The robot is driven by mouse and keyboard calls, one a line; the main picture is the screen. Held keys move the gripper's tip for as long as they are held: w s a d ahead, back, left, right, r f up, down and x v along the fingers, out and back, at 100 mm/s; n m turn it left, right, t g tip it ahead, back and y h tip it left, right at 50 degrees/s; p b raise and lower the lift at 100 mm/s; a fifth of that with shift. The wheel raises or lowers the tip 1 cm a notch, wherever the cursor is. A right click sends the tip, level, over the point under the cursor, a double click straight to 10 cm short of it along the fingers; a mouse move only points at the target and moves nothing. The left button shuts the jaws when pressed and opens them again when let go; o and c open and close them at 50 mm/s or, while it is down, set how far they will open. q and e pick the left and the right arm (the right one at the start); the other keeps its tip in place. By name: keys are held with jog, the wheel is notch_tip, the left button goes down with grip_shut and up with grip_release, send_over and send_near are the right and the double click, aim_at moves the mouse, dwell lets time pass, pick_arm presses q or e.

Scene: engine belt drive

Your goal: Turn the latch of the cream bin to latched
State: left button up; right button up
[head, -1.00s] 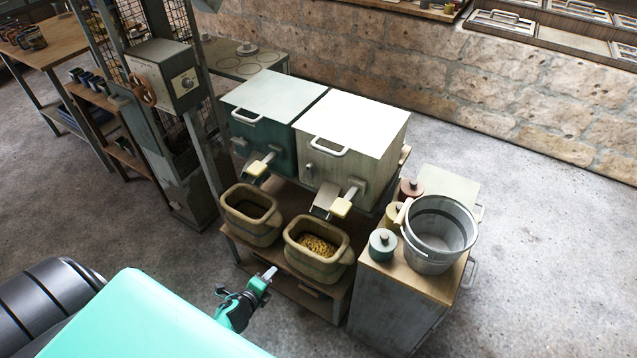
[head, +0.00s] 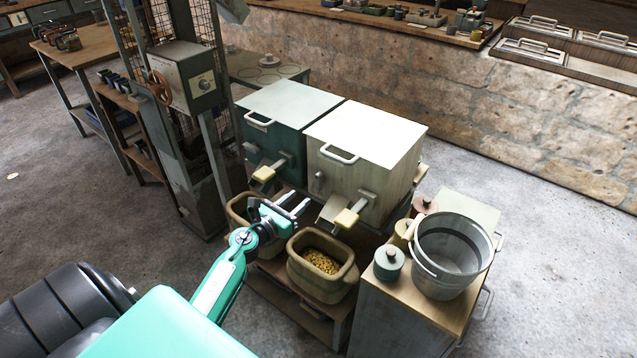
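The cream bin (head: 368,132) stands at the centre beside the teal bin, with a closed lid and a light lid handle (head: 339,155). A small upright grey piece that looks like its latch (head: 318,181) is on the left of its front face; its exact setting is too small to tell. My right gripper is out of view.
Below stand a tub of yellow grains (head: 322,285) and another tub (head: 236,212), partly hidden by my gripper. A bucket (head: 446,255) and lidded jars (head: 389,262) crowd the cabinet at right.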

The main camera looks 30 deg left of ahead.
aim_at(319, 184)
pick_arm(q)
jog(key=w, duration=0.3)
jog(key=w+d, duration=0.1)
jog(key=w, duration=0.6)
jog(key=shift+d, duration=0.2)
jog(key=shift+r, duration=0.1)
jog(key=shift+d, duration=0.1)
